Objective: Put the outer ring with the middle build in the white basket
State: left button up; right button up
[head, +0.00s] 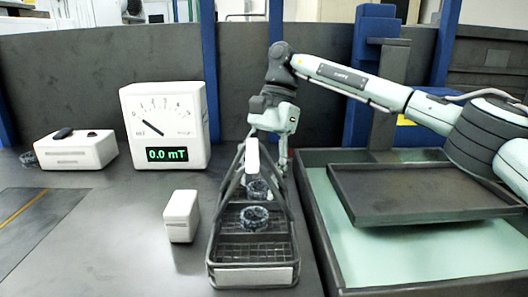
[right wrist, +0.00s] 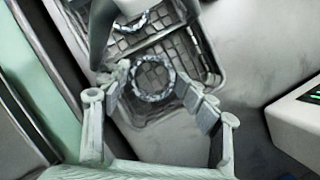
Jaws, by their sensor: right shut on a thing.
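A dark wire basket (head: 254,275) with a white front plate and a raised handle (head: 252,158) stands at the middle of the table. Two dark, toothed rings show inside its outline: a front ring (head: 255,217) on the mesh, and a rear ring (head: 258,189) under the handle. My right gripper (head: 270,172) reaches down at the basket's rear. In the right wrist view its fingers (right wrist: 153,90) are shut on the rear ring (right wrist: 152,78), over the mesh. The front ring (right wrist: 130,22) is partly hidden there by the handle. I cannot tell either ring's build. My left gripper is out of view.
A white meter (head: 165,125) reading 0.0 mT stands back left, beside a low white box (head: 75,151). A small white block (head: 181,216) stands left of the basket. A green-floored bin (head: 420,255) with a dark tray (head: 430,193) is close on the right.

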jog(key=shift+v, duration=0.75)
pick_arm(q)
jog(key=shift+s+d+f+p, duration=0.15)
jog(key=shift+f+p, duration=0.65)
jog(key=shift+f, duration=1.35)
pick_arm(e)
jog(key=v, duration=1.1)
